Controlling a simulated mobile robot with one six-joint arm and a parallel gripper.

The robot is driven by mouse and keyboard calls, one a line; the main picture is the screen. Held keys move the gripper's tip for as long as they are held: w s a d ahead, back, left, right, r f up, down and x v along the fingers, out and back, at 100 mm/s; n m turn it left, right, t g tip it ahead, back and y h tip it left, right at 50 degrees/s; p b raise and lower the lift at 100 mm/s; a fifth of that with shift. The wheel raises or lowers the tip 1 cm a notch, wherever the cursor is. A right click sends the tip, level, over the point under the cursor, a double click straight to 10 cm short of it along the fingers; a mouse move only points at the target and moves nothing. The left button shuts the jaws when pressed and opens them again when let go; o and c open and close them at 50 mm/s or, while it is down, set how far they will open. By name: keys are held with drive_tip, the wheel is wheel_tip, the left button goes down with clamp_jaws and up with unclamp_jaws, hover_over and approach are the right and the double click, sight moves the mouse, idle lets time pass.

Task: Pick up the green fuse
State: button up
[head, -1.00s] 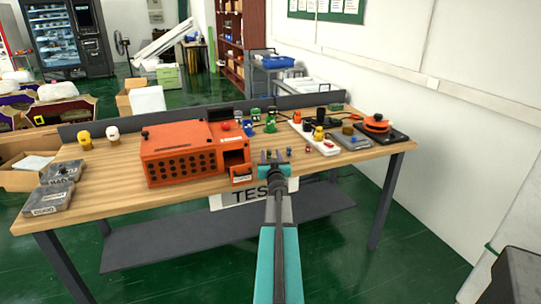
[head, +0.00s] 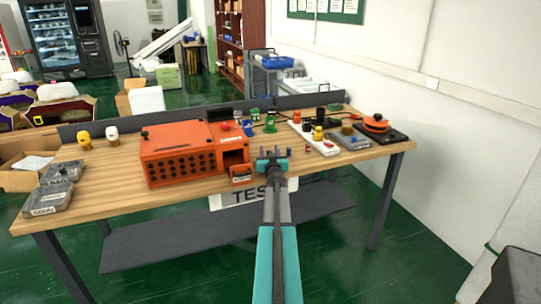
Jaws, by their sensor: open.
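Several green pieces stand on the wooden table beyond my gripper. A green piece (head: 270,123) with a rounded top stands just right of the orange machine, and a smaller green piece (head: 255,114) stands behind it. I cannot tell for sure which of them is the green fuse. My gripper (head: 270,152) is open and empty over the table's front edge, fingers pointing away from me. It is nearer to me than the green pieces and apart from them. The gripper and wrist hide a patch of tabletop.
The orange machine (head: 180,153) with an open front bay stands left of my gripper. A white power strip (head: 306,131), a yellow piece (head: 318,133), small red pieces (head: 308,149) and a black-and-orange device (head: 376,124) are to the right. A low dark panel runs along the back edge.

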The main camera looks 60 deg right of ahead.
sight(269, 150)
drive_tip(key=shift+c, duration=0.3)
clamp_jaws()
drive_tip(key=shift+r, duration=0.1)
drive_tip(key=shift+r+p, duration=2.95)
drive_tip(key=shift+r, duration=1.95)
